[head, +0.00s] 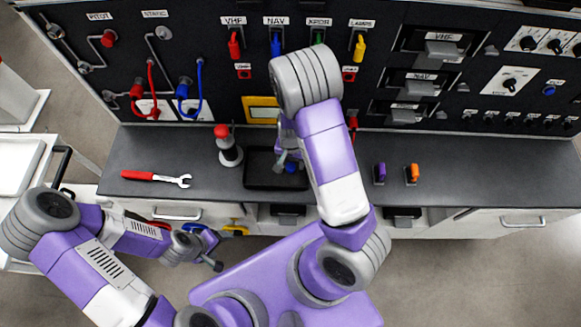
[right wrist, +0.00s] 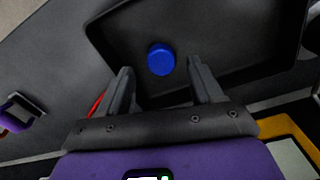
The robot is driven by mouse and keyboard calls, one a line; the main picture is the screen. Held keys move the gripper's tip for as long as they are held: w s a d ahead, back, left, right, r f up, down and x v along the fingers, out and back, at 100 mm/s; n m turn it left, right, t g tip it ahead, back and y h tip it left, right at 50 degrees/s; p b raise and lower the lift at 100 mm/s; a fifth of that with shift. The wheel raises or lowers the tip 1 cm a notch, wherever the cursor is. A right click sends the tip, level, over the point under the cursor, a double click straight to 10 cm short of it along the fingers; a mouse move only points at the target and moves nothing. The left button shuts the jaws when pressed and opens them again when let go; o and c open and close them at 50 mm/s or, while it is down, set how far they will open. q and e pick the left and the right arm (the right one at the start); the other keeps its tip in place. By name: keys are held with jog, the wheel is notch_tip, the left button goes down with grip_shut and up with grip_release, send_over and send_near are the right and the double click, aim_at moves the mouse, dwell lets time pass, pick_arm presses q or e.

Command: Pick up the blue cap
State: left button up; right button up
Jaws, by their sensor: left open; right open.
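The blue cap (head: 290,168) lies in the black tray (head: 262,186) on the dark worktop, partly hidden by my right arm in the head view. In the right wrist view the cap (right wrist: 161,59) sits on the floor of the tray (right wrist: 240,40), just beyond and between my right fingertips. My right gripper (right wrist: 160,70) is open and empty, over the tray. In the head view it (head: 285,158) is mostly behind my right arm. My left gripper (head: 213,250) is open and empty, in front of the worktop, low at the left.
A red-handled wrench (head: 165,177) lies left on the worktop. A red-topped grey part (head: 228,146) stands close beside the tray. Purple (head: 380,172) and orange (head: 412,173) pieces stand to the right. The switch panel (head: 220,70) rises behind. The worktop's right end is clear.

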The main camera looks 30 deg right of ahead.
aim_at(291, 165)
notch_tip(291, 165, down, 3)
jog(key=shift+f+b, duration=0.1)
jog(key=shift+b, duration=0.25)
grip_shut()
